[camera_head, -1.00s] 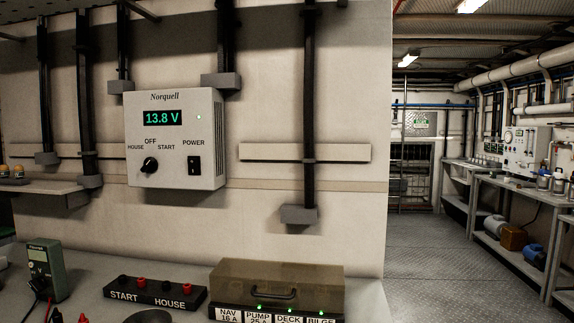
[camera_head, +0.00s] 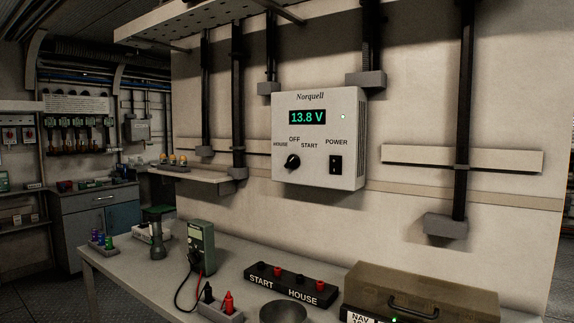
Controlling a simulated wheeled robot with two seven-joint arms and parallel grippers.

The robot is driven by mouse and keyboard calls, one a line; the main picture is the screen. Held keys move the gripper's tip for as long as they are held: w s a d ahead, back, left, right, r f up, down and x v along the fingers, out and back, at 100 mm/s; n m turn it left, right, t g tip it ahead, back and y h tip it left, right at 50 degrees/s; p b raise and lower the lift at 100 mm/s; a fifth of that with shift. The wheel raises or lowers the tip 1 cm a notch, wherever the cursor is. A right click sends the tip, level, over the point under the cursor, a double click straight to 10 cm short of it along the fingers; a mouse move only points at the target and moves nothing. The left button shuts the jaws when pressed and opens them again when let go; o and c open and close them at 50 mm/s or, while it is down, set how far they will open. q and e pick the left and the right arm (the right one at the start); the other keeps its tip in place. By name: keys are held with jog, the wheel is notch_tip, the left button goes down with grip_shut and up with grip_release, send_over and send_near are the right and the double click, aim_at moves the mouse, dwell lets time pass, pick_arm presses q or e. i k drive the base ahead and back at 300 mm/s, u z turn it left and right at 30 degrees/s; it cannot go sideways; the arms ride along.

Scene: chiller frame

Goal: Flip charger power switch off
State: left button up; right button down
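The charger (camera_head: 318,140) is a pale box marked Norquell, mounted on the wall right of the picture's middle. Its display (camera_head: 307,117) reads 13.8 V in green, and a small light (camera_head: 343,117) glows beside it. The black power switch (camera_head: 336,165) is a rocker at the lower right of its face, under the word POWER. Its rocker position is too small to tell. A black selector knob (camera_head: 292,162) sits at the lower left, among HOUSE, OFF and START. Neither of my grippers is in view.
Below the charger, a bench (camera_head: 133,271) holds a multimeter (camera_head: 201,247), a START/HOUSE terminal block (camera_head: 290,285), a dark round dish (camera_head: 283,312) and a brown-lidded box (camera_head: 424,289). A small shelf (camera_head: 205,174) juts from the wall left of the charger.

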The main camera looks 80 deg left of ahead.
aim_at(334, 161)
jog(key=u, duration=2.7)
